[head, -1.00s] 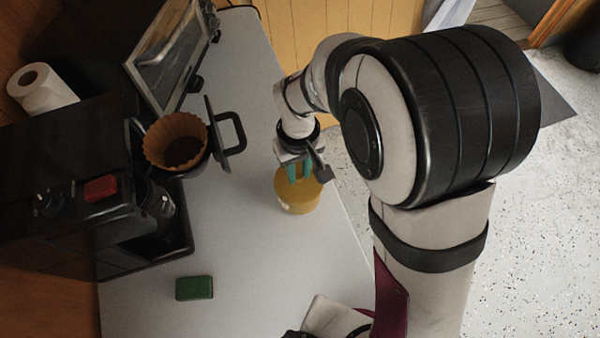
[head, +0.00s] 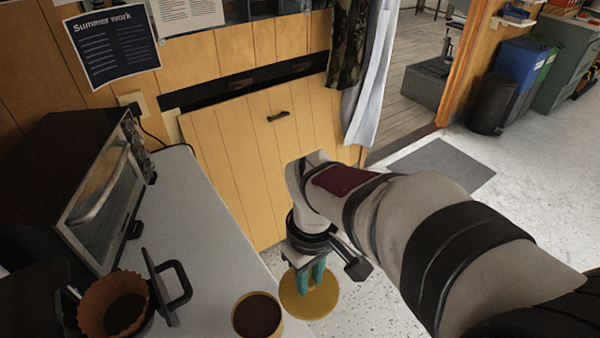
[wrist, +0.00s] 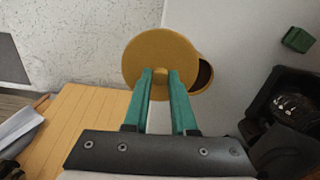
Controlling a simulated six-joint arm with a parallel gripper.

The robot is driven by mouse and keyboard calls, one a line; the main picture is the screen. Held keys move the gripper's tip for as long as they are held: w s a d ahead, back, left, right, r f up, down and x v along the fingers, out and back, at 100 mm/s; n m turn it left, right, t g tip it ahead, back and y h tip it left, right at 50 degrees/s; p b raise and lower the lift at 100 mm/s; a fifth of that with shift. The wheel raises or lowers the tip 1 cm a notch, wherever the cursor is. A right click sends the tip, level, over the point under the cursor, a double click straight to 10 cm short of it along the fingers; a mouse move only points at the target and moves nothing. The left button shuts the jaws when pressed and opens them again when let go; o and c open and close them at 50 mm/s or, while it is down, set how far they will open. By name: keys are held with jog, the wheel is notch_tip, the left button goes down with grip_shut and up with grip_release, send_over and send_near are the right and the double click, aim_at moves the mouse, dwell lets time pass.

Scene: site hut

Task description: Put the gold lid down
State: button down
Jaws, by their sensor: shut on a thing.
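My gripper (head: 311,277) is shut on the gold lid (head: 310,301), holding it by its small central knob (wrist: 160,75). The lid is a flat round disc held up off the counter. In the head view it shows to the right of the open gold canister (head: 279,325), against the counter's edge and the floor. The canister stands on the counter with dark brown contents. In the wrist view the lid (wrist: 150,50) hides most of the canister, and only part of its dark opening shows on the right.
The grey counter (head: 205,245) has free room behind the canister. A brown filter (head: 92,306) in a black-handled holder (head: 168,285) is on the left. A toaster oven (head: 95,190) stands behind it. A green block (wrist: 298,39) lies on the counter.

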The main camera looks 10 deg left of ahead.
jog(key=shift+w+d+r, duration=0.25)
jog(key=shift+w+d, duration=0.05)
jog(key=shift+d, duration=0.05)
jog(key=w+a+f, duration=0.6)
jog(key=w+a, duration=0.4)
jog(key=shift+m, duration=0.4)
jog(key=a+f, duration=0.2)
jog(key=a, duration=0.1)
jog(key=s+a+f, duration=0.1)
jog(key=a+f, duration=0.1)
jog(key=a, duration=0.2)
jog(key=s+a+f, duration=0.1)
jog(key=a+f, duration=0.2)
jog(key=shift+s+a, duration=0.2)
jog(key=f, duration=0.3)
jog(key=shift+s+a+f, duration=0.1)
jog(key=shift+a+f, duration=0.25)
jog(key=shift+f, duration=0.3)
jog(key=c, duration=0.7)
grip_release()
jog(key=shift+f, duration=0.1)
